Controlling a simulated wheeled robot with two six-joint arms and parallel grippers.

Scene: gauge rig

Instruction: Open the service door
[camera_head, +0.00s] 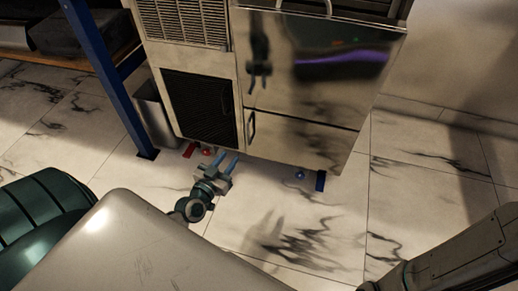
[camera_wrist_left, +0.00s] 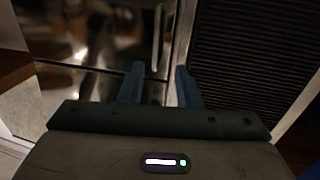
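The metal cabinet's shiny lower door (camera_head: 295,145) appears closed, with a small upright handle (camera_head: 251,126) at its left edge beside the black grille. I cannot tell for sure that it is the service door. My left gripper (camera_head: 225,161) is low in front of the cabinet, below the handle, its two blue fingers apart and empty. In the left wrist view the fingers (camera_wrist_left: 160,85) point toward an upright handle (camera_wrist_left: 157,38), which lines up with the gap between them and looks clear of them. My right gripper is out of view.
A black grille (camera_head: 198,105) lies left of the door. A blue post (camera_head: 110,80) and a grey bin (camera_head: 156,115) stand at the left. Small red and blue parts are at the cabinet's foot. The marble floor (camera_head: 300,225) in front is mostly clear.

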